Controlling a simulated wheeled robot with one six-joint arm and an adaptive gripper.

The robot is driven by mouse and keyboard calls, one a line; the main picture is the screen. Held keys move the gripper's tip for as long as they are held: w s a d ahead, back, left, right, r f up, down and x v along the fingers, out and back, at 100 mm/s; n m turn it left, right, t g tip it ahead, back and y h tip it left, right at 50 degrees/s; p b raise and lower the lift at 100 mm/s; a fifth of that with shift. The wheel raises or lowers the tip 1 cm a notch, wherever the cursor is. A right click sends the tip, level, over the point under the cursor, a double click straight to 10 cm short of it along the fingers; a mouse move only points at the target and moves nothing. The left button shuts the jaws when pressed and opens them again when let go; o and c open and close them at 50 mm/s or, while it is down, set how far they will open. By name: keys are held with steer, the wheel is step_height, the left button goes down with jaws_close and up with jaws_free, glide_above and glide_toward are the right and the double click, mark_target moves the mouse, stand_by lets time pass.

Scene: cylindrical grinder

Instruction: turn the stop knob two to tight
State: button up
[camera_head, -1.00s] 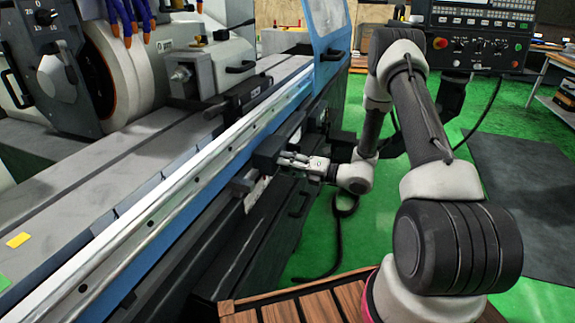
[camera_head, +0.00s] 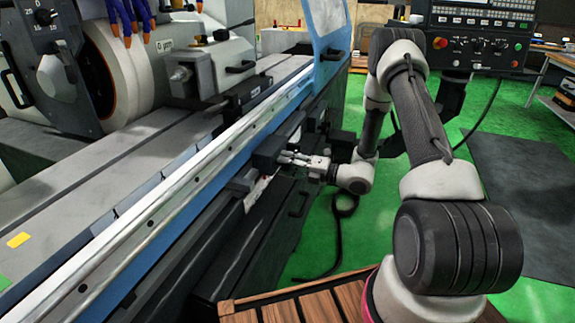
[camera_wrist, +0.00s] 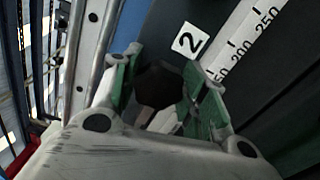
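Stop knob two is a dark, angular knob (camera_wrist: 158,86), seen in the wrist view beside a white label with a black 2 (camera_wrist: 189,40). My gripper (camera_wrist: 163,62) has one green-padded finger on each side of the knob. The knob fills the gap between the fingertips, and the fingers look closed on it. In the head view my gripper (camera_head: 285,157) reaches left to a dark block on the front of the grinder; the knob cannot be made out there.
A white scale (camera_wrist: 240,45) with numbers runs beside the label. A long bright rail (camera_head: 150,215) runs along the grinder's front, above my gripper. A control panel (camera_head: 482,35) stands at the back right. Green floor (camera_head: 375,235) is open below my arm.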

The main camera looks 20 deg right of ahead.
steer(key=o, duration=0.3)
steer(key=v, duration=1.2)
